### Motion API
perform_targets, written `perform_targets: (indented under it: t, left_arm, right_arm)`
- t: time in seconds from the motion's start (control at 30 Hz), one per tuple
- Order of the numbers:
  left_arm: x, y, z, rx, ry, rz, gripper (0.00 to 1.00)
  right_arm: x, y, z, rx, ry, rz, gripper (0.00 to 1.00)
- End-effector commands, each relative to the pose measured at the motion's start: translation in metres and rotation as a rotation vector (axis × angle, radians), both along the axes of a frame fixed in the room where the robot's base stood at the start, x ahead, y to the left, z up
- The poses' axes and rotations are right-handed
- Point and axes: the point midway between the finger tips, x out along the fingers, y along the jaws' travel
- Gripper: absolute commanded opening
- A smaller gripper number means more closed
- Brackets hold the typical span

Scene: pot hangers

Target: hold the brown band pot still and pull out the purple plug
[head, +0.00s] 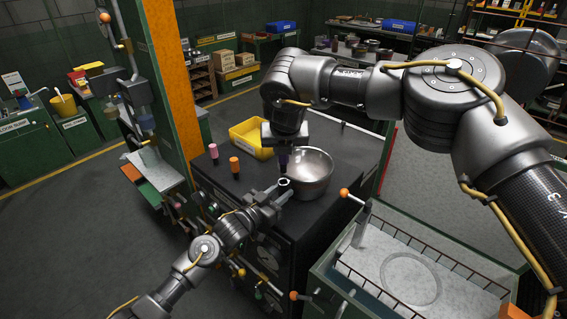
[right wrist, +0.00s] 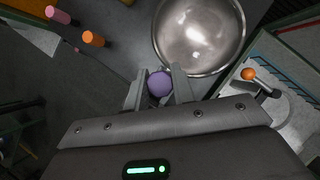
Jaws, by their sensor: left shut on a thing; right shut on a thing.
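A shiny silver metal pot (head: 311,174) stands on the dark bench top; no brown band shows clearly on it. It also shows in the right wrist view (right wrist: 200,32). My left gripper (head: 276,192) is shut at the pot's near left side, beside a small pale ring (head: 284,182); its exact hold is too small to tell. My right gripper (head: 284,158) points down just left of the pot. It is shut on the purple plug, whose round top shows between the fingers in the right wrist view (right wrist: 160,84). The plug appears above the ring; its lower end is unclear.
A pink peg (head: 213,151) and an orange peg (head: 234,165) stand on the bench left of the pot. A yellow bin (head: 252,137) lies behind them. An orange-knobbed lever (head: 345,193) and a green-sided tray (head: 420,240) are at the right front. An orange post rises at the left.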

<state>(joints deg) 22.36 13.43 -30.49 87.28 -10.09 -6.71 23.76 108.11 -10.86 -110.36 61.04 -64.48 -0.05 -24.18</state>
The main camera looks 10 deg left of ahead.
Motion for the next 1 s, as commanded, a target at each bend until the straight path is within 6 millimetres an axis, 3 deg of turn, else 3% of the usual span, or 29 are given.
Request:
perform_targets:
  t: [0.2,0.5,0.53,0.7,1.0]
  left_arm:
    - [0.000,0.000,-0.002,0.003,0.002,-0.001,0.00]
    - [0.000,0.000,-0.001,0.003,0.002,-0.001,0.00]
    - [0.000,0.000,-0.001,0.003,0.002,-0.001,0.34]
    - [0.000,0.000,-0.001,0.002,0.001,-0.001,0.56]
    - [-0.002,0.001,0.000,0.001,0.001,0.000,0.56]
  right_arm:
    - [0.000,0.000,0.024,0.001,-0.001,-0.001,0.03]
    - [0.000,0.000,0.027,0.000,0.001,0.000,0.03]
    - [0.000,0.000,0.027,0.000,0.001,0.000,0.03]
    - [0.000,0.000,0.027,0.000,0.001,0.000,0.03]
    - [0.000,0.000,0.027,0.000,0.001,0.000,0.03]
